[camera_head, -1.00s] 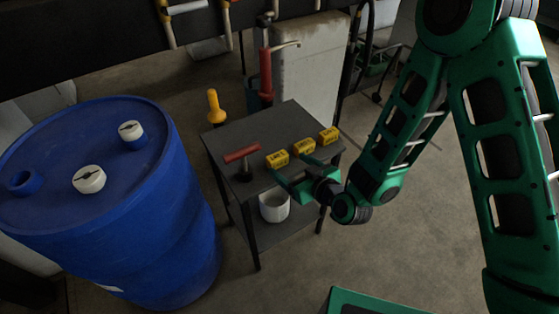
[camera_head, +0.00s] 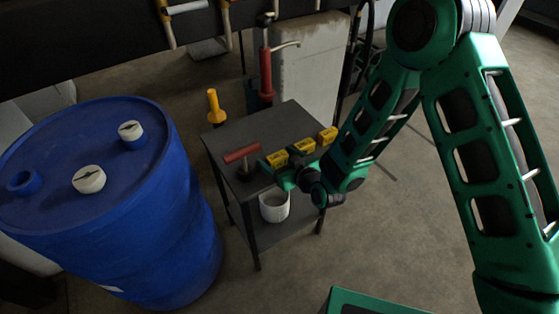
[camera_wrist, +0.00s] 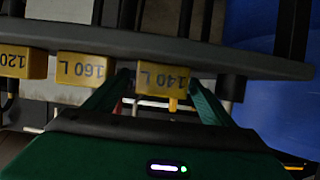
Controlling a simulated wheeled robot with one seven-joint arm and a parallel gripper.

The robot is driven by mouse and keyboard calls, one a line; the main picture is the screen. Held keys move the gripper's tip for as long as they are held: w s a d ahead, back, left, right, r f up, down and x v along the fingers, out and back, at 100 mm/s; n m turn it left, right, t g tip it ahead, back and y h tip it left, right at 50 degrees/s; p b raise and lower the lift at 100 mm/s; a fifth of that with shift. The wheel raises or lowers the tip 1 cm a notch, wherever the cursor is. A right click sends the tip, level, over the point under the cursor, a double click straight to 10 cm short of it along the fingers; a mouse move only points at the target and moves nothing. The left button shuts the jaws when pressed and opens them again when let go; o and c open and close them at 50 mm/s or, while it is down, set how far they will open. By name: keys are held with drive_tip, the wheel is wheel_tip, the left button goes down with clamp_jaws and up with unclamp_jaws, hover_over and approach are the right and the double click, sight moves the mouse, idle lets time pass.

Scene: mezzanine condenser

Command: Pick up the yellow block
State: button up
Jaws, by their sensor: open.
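Three yellow blocks sit in a row on a small dark table (camera_head: 262,125): a left one (camera_head: 277,158), a middle one (camera_head: 304,146) and a right one (camera_head: 327,136). In the wrist view they are labelled 140 L (camera_wrist: 163,78), 160 L (camera_wrist: 84,67) and 120 (camera_wrist: 24,63), the last cut off by the picture edge. My green gripper (camera_head: 284,168) is open at the table's near edge, by the left block. In the wrist view its fingers (camera_wrist: 158,86) reach forward on either side of the 140 L block. Contact cannot be told.
A red-handled tool (camera_head: 242,153) is on the table just left of the blocks. A white pot (camera_head: 274,206) stands on the lower shelf. A large blue drum (camera_head: 110,210) fills the left. A yellow-topped post (camera_head: 214,106) and red cylinder (camera_head: 266,75) rise behind the table.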

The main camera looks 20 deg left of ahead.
drive_tip(key=shift+c, duration=0.7)
drive_tip(key=c, duration=1)
drive_tip(key=shift+r, duration=0.1)
